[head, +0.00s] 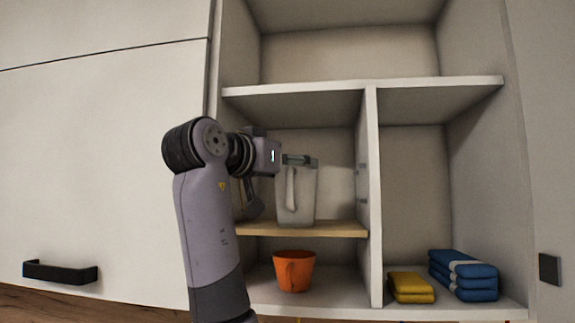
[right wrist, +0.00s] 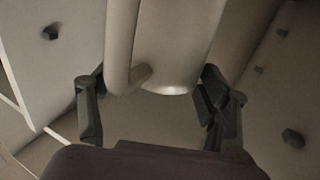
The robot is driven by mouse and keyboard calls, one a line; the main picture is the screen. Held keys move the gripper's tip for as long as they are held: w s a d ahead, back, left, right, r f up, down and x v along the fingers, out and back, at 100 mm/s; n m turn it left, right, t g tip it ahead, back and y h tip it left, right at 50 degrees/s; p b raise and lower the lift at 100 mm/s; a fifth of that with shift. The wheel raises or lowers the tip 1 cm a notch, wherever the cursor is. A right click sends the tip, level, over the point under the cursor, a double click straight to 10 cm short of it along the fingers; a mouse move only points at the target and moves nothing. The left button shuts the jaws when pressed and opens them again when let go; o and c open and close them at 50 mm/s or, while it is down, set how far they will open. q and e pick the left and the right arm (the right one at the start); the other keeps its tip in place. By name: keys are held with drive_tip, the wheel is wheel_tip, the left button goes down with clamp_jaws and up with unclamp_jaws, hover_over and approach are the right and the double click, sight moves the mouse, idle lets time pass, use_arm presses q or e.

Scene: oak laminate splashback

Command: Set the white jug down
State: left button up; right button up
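The white jug (head: 305,193) stands upright on the wooden shelf board (head: 320,229) in the middle left compartment, its handle toward me. My right gripper (head: 279,180) reaches in from the left at the jug's upper part. One dark finger lies near its rim and the other hangs lower, left of it. In the right wrist view the jug (right wrist: 178,45) and its handle lie between the spread fingers of my right gripper (right wrist: 155,85). The fingers look open; any slight contact is hard to judge. My left gripper is not in view.
An orange cup (head: 294,272) stands below the wooden board. A yellow cloth stack (head: 411,288) and a blue cloth stack (head: 464,275) lie in the lower right compartment. A vertical divider (head: 370,200) is close right of the jug. The top compartment looks empty.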

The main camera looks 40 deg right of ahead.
drive_tip(key=shift+o, duration=1.2)
drive_tip(key=shift+w, duration=0.1)
drive_tip(key=shift+a, duration=0.3)
drive_tip(key=b+v, duration=0.5)
drive_tip(key=v, duration=0.6)
drive_tip(key=shift+s+a, duration=0.15)
drive_tip(key=shift+s, duration=0.1)
drive_tip(key=shift+r, duration=0.15)
